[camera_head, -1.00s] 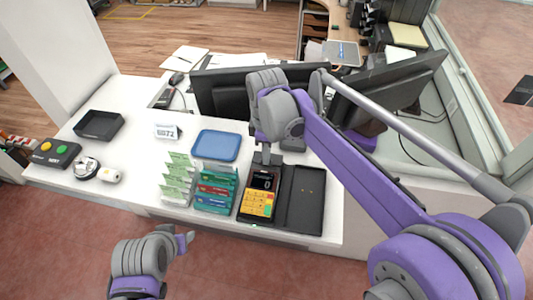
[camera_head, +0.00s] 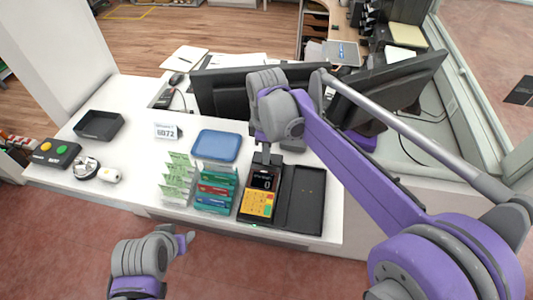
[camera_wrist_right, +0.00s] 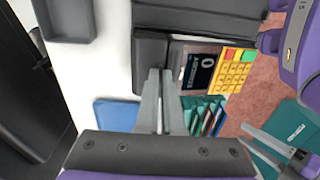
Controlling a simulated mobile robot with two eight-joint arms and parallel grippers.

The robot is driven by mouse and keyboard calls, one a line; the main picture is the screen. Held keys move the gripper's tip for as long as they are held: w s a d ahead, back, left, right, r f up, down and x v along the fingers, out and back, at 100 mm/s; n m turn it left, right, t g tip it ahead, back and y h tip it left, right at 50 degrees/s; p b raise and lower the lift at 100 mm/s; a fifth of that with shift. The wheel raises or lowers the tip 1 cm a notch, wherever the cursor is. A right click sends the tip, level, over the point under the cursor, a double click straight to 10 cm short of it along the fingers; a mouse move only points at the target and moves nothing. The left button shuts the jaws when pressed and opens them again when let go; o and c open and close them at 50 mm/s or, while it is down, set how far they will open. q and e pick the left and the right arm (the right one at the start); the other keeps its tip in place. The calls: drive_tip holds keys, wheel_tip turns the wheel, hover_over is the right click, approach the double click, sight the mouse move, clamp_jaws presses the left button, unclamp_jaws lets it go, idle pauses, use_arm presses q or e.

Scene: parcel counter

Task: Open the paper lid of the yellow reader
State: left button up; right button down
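The reader (camera_head: 259,203) is dark with a yellow keypad and a small screen reading 0. It lies near the counter's front edge. In the right wrist view its keypad (camera_wrist_right: 232,70) is at upper right, and its dark far end (camera_wrist_right: 150,55), where the paper lid would be, is just ahead of my fingers. My right gripper (camera_head: 266,161) is over that far end. Its fingers (camera_wrist_right: 159,72) look closed together with nothing visible between them; I cannot tell whether they touch the lid. The lid looks shut. My left gripper (camera_head: 186,240) is low in front of the counter, its fingers mostly hidden.
A black tray (camera_head: 306,200) lies directly right of the reader. A rack of coloured cards (camera_head: 215,190) stands left of it, and a blue tray (camera_head: 217,146) lies behind the rack. Monitors (camera_head: 225,92) stand behind. Counter space left of the 6072 sign (camera_head: 166,132) is partly clear.

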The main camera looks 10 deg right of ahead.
drive_tip(key=shift+w, duration=0.1)
idle(0.5)
drive_tip(key=g, duration=0.1)
drive_tip(key=w+g+y, duration=0.1)
drive_tip(key=g, duration=0.1)
drive_tip(key=w+d+r+g, duration=0.1)
drive_tip(key=shift+w, duration=0.25)
drive_tip(key=shift+w+g+y+b, duration=0.35)
drive_tip(key=shift+g+y+b, duration=0.1)
drive_tip(key=shift+g, duration=0.35)
use_arm(q)
drive_tip(key=shift+s+f+b, duration=0.25)
drive_tip(key=shift+s+f, duration=0.1)
drive_tip(key=shift+f, duration=0.35)
drive_tip(key=shift+s+f+b, duration=0.25)
drive_tip(key=shift+s+f, duration=0.1)
drive_tip(key=shift+f, duration=0.35)
use_arm(e)
drive_tip(key=shift+w+d+r+g, duration=0.15)
drive_tip(key=shift+w+g, duration=0.1)
drive_tip(key=shift+g, duration=0.25)
drive_tip(key=c, duration=1)
unclamp_jaws()
drive_tip(key=shift+c, duration=0.2)
